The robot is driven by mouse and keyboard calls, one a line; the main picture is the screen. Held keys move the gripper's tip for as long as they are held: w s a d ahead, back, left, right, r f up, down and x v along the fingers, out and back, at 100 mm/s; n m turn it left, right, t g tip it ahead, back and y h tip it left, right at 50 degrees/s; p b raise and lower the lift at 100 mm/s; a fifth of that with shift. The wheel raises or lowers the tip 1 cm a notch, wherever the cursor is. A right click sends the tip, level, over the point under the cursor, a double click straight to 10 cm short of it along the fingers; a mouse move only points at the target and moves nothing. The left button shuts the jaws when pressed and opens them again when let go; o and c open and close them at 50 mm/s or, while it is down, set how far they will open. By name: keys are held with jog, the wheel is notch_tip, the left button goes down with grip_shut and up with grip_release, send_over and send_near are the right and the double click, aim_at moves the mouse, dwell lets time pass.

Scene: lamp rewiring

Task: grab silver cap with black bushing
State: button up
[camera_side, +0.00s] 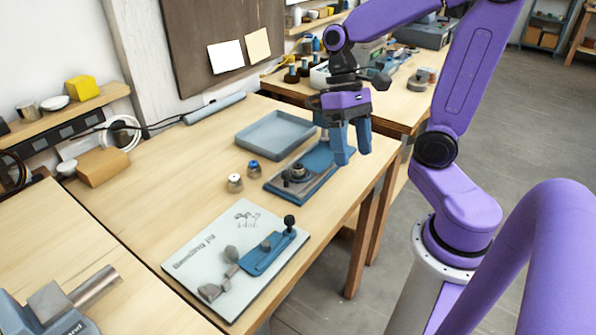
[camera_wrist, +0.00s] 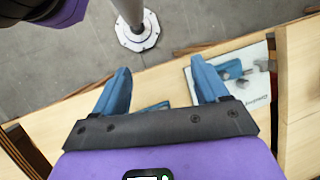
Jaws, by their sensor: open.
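My gripper (camera_side: 352,155) is open and empty, pointing down near the right end of a blue tray (camera_side: 318,160). It also shows in the wrist view (camera_wrist: 160,68), with nothing between its fingers. On the tray sits a dark round part with a grey base (camera_side: 299,172), left of my gripper; it may be the silver cap with black bushing, but is too small to be sure. Two small silvery caps stand on the table left of the tray, one with a pale top (camera_side: 235,183) and one with a blue top (camera_side: 253,168). No cap shows clearly in the wrist view.
An empty grey tray (camera_side: 262,146) lies behind the blue tray. A white printed board (camera_side: 190,262) with a blue fixture (camera_side: 268,256) and grey parts lies in front. A grey cylindrical tool (camera_side: 95,287) is at front left.

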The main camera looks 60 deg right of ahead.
jog(key=w+d+r+m+t+y, duration=0.1)
jog(key=w+d+m+t+y, duration=0.15)
jog(key=d+m+t, duration=0.7)
jog(key=w+d+r+m+t+y, duration=0.15)
jog(key=d+m+t+y, duration=0.25)
jog(key=d+m, duration=0.9)
jog(key=m, duration=0.3)
send_near(302, 165)
jog(key=x, duration=0.9)
jog(key=shift+w+f, duration=0.1)
jog(key=shift+w, duration=0.05)
jog(key=shift+y, duration=0.25)
jog(key=c, duration=1.2)
